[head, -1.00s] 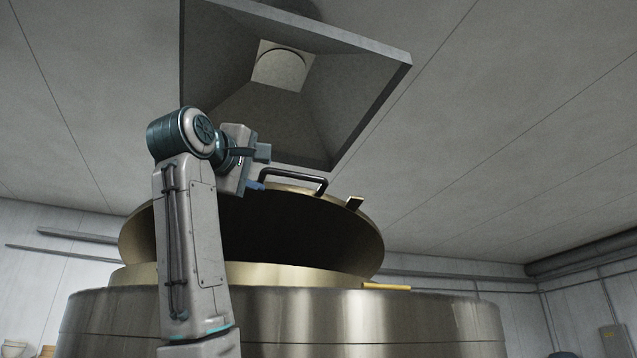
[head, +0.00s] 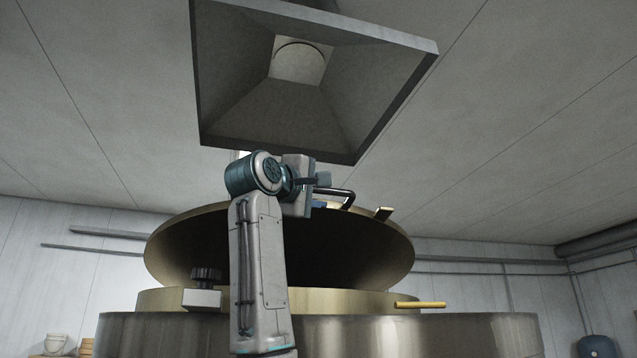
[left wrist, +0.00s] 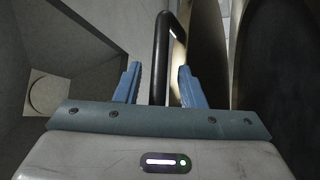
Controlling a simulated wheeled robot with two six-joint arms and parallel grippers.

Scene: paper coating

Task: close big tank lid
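The big tank (head: 420,335) is a wide metal drum. Its brass-coloured lid (head: 370,250) stands tilted open, with its dark underside facing me. A black bar handle (head: 343,193) is at the lid's upper edge. My left gripper (head: 321,192) is at the handle's left end. In the left wrist view, the black handle (left wrist: 162,55) shows between the two blue fingers of the left gripper (left wrist: 160,85). They are apart, with gaps on both sides of the bar. The lid's surface (left wrist: 208,45) is to the right. My right gripper is not in view.
A grey extractor hood (head: 310,120) hangs above the lid and arm. A yellow bar (head: 420,304) sticks out at the tank's right rim. A clamp with a dark knob (head: 205,283) is at the left rim. Pipes run along the walls.

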